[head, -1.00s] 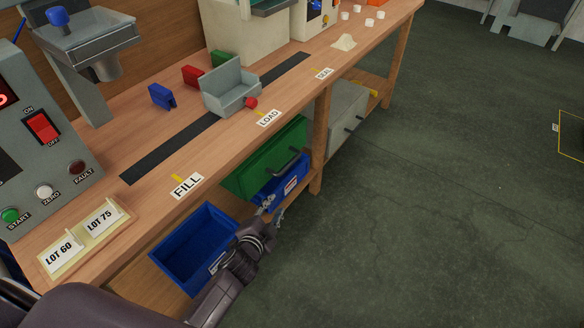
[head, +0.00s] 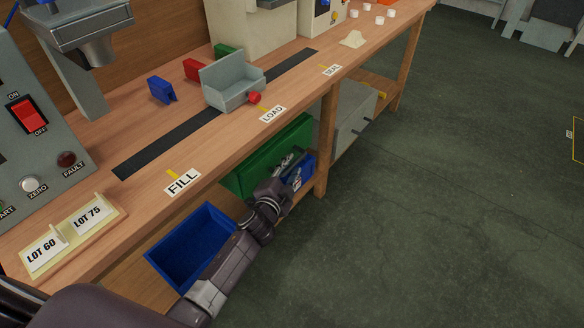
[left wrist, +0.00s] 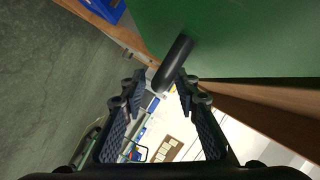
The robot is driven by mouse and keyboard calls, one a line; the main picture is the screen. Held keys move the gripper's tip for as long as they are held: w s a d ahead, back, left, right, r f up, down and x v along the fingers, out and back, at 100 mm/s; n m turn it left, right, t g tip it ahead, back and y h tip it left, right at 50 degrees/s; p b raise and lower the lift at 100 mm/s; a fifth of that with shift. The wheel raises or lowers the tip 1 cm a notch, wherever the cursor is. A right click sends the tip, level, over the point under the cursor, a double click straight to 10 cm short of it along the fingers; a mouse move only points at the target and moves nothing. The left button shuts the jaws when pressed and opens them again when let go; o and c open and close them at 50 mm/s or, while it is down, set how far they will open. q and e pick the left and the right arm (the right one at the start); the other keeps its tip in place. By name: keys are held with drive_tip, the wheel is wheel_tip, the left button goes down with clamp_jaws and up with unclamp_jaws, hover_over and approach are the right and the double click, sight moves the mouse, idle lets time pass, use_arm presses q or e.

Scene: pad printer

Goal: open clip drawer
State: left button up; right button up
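A green drawer (head: 250,172) sits under the bench top, and its front fills the upper right of the left wrist view (left wrist: 250,40). Its black bar handle (left wrist: 172,63) stands out from the green front. My left gripper (head: 290,160) is in front of the drawer at the handle. In the left wrist view the two fingers (left wrist: 158,90) are spread, with the near end of the handle between or just beyond their tips. Contact cannot be told. In the head view my gripper hides the handle. My right gripper is not in view.
A blue open bin (head: 190,245) stands on the lower shelf, and a blue labelled box (head: 300,176) is below the green drawer. A wooden bench leg (head: 327,140) stands just right. A grey drawer unit (head: 355,118) is beyond it.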

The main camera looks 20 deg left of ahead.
use_arm(q)
drive_tip(key=shift+w+f, duration=0.15)
drive_tip(key=shift+w, duration=0.4)
clamp_jaws()
